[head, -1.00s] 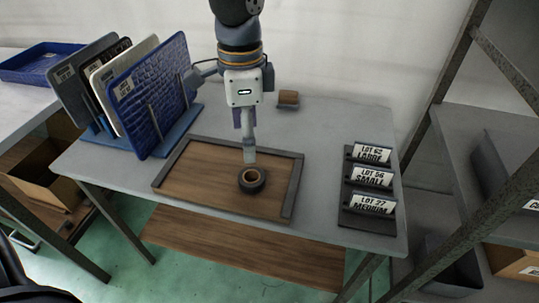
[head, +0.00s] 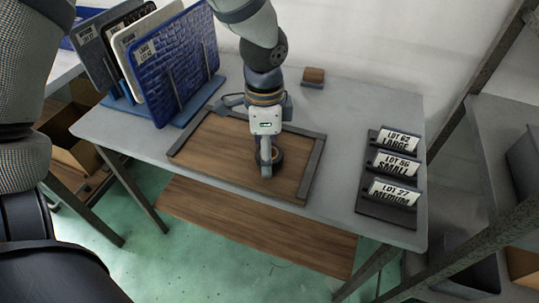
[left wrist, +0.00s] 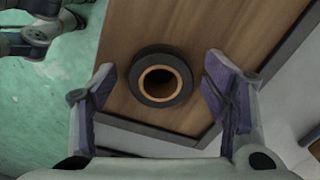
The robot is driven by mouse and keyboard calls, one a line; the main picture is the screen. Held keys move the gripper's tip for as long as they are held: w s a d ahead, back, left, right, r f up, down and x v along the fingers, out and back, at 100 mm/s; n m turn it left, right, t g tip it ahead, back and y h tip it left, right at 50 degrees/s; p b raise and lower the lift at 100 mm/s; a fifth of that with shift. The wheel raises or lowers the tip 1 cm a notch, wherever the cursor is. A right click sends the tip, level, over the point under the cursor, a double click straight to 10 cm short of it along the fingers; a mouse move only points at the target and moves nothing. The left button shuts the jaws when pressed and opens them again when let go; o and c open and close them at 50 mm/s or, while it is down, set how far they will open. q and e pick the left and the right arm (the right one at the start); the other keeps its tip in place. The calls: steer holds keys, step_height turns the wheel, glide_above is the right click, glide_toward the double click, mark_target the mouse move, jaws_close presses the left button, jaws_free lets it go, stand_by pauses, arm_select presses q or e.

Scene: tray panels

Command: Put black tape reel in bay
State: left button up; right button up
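The black tape reel (head: 277,160) lies on the wooden tray (head: 222,145), near the tray's front right. In the left wrist view the reel (left wrist: 160,77) shows as a black ring with a tan core and an open centre. My left gripper (head: 267,172) points down at the reel and partly hides it in the head view. In the left wrist view its fingers (left wrist: 160,95) are spread on either side of the reel, with gaps. A grey jointed part of mine, seemingly my right gripper (left wrist: 40,28), shows at the upper left, cut off. No bay is clearly identifiable.
A dark rack (head: 388,208) with cards reading LARGE, SMALL and MEDIUM stands at the table's right. A blue rack (head: 170,110) of upright panels stands at the left. A small brown block (head: 313,76) sits at the back. Table space right of the tray is clear.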

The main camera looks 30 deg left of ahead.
arm_select(q)
steer(key=c, duration=1.1)
steer(key=shift+r, duration=0.1)
steer(key=shift+c, duration=0.2)
